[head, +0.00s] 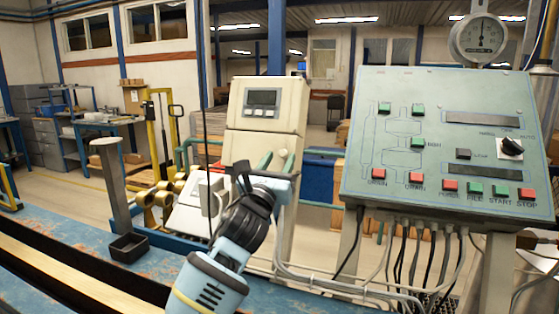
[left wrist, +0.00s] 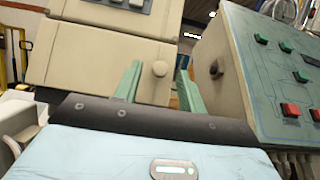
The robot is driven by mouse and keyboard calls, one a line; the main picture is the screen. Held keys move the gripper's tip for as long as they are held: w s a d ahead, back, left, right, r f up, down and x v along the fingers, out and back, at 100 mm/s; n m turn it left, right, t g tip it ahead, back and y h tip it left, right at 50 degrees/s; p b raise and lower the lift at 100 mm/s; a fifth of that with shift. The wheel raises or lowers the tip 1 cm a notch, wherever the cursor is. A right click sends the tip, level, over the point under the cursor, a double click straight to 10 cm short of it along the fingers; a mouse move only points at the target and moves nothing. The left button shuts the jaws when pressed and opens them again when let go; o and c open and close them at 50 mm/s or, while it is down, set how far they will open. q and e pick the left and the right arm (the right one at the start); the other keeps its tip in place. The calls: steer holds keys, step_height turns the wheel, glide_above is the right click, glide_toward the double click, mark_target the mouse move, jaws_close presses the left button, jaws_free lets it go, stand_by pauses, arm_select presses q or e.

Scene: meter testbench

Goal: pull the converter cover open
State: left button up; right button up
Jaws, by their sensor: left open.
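The converter (head: 268,100) is a beige box with a small grey display on its upper part. Its cover (head: 240,148) is the plain lower panel, which looks closed, with a round knob (head: 283,153) near its right side. The cover (left wrist: 85,65) and knob (left wrist: 159,68) also show in the left wrist view. My left gripper (head: 276,163) is in front of the cover, with its green fingers open. In the left wrist view the gripper (left wrist: 157,85) points at the panel, and the knob appears between the two fingers, not gripped. My right gripper is not in view.
A sloped control panel (head: 450,150) with red and green buttons stands close on the right, with cables below it. A round gauge (head: 481,40) sits above it. A small black tray (head: 128,247) and a grey post (head: 112,185) stand on the blue bench at left.

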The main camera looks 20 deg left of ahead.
arm_select(q)
steer(key=shift+w+r, duration=0.2)
steer(key=shift+w, duration=0.25)
jaws_close()
